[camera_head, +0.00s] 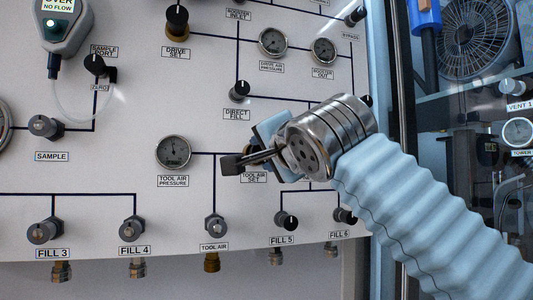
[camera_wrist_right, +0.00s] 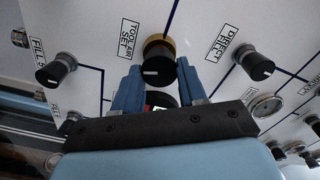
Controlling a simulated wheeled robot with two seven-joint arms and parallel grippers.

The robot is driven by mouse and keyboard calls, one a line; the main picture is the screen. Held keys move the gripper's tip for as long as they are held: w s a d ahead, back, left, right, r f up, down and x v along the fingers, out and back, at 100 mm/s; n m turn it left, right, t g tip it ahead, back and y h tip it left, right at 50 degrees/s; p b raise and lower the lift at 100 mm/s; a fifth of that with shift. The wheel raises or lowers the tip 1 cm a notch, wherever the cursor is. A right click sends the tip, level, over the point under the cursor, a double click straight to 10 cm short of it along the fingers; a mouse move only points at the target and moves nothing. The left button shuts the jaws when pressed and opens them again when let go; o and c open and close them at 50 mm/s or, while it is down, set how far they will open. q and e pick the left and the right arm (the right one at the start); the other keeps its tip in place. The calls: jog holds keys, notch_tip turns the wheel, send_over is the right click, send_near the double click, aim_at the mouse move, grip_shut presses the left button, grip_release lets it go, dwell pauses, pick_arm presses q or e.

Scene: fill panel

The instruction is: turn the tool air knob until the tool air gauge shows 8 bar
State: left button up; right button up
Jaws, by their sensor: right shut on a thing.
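The tool air knob (camera_wrist_right: 158,70), black with a brass collar, sits beside the TOOL AIR SET label (camera_wrist_right: 129,39). In the head view it is mostly hidden behind my right gripper (camera_head: 256,158). In the right wrist view the two blue fingers of my right gripper (camera_wrist_right: 159,80) stand on either side of the knob and are shut on it. A white mark shows on the knob's face. The tool air gauge (camera_head: 173,152) is a round dial left of the gripper; its needle is too small to read exactly. My left gripper is not in view.
The direct fill knob (camera_head: 239,91) is above my gripper, and the FILL 5 knob (camera_head: 286,220) is below it. The tool air fitting (camera_head: 214,225) is at lower left. The DRIVE SET knob (camera_head: 177,22) stands higher up. The panel's right edge borders a frame with a fan (camera_head: 478,38).

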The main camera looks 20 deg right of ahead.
dwell(0.3)
jog(key=o, duration=1)
jog(key=shift+o, duration=0.2)
jog(key=shift+s, duration=0.1)
jog(key=s+b, duration=0.1)
jog(key=s, duration=1.2)
jog(key=shift+s+d+b, duration=0.25)
jog(key=shift+s+b, duration=0.05)
jog(key=shift+b, duration=0.05)
dwell(0.8)
